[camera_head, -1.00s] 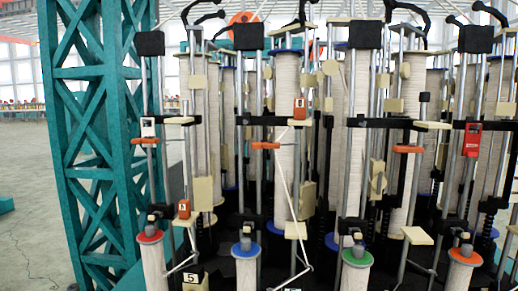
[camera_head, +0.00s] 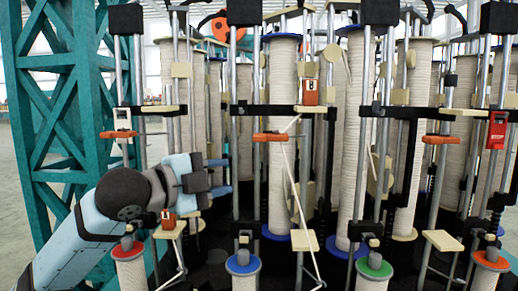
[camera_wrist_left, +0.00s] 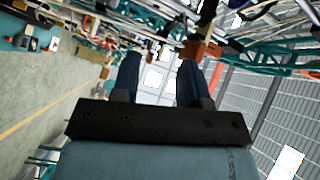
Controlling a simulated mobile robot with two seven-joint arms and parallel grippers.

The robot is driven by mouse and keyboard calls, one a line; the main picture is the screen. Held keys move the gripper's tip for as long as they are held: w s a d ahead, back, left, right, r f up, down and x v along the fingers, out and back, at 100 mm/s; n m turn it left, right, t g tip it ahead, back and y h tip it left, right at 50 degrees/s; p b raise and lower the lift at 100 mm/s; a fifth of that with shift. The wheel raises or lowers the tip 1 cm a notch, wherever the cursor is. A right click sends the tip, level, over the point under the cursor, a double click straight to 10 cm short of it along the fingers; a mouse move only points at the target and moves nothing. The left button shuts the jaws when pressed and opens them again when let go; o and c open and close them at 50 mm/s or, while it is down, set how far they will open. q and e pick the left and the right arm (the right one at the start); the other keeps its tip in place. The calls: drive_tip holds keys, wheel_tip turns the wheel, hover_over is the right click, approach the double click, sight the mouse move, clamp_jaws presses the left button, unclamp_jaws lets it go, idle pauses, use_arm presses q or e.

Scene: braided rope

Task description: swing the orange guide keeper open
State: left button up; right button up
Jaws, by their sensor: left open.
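Several orange guide keepers show in the head view: one (camera_head: 119,134) at the left, one (camera_head: 270,138) in the middle and one (camera_head: 440,139) at the right. Each is a short horizontal bar on a post. My left gripper (camera_head: 226,176) is open and empty, its blue fingers pointing right, lower than the middle keeper and to its left in the picture. In the left wrist view the two fingers (camera_wrist_left: 160,62) are apart, and an orange-brown block (camera_wrist_left: 202,50) shows by the right fingertip; I cannot tell whether it is a keeper. My right gripper is not in view.
Tall cream bobbins (camera_head: 284,100) and grey rods crowd the space behind. A white thread (camera_head: 294,190) runs down from the middle keeper. A teal lattice column (camera_head: 40,120) stands left. Short capped spools (camera_head: 242,266) line the front.

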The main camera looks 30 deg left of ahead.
sight(259, 135)
use_arm(q)
drive_tip(key=s+r+m, duration=0.3)
drive_tip(key=s+r, duration=0.2)
drive_tip(key=r, duration=0.1)
drive_tip(key=shift+t+y, duration=0.3)
drive_tip(key=p+x, duration=0.2)
drive_tip(key=x, duration=0.2)
drive_tip(key=p+x, duration=0.3)
drive_tip(key=x, duration=0.1)
drive_tip(key=p+x, duration=0.2)
drive_tip(key=x, duration=0.2)
drive_tip(key=shift+r+p, duration=0.3)
drive_tip(key=shift+p, duration=0.1)
drive_tip(key=shift+w+d, duration=0.15)
drive_tip(key=shift+w, duration=0.3)
drive_tip(key=shift+w+f, duration=0.15)
drive_tip(key=shift+w, duration=0.05)
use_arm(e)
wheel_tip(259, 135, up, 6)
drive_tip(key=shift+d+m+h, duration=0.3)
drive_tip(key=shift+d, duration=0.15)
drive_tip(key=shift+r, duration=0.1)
use_arm(q)
clamp_jaws()
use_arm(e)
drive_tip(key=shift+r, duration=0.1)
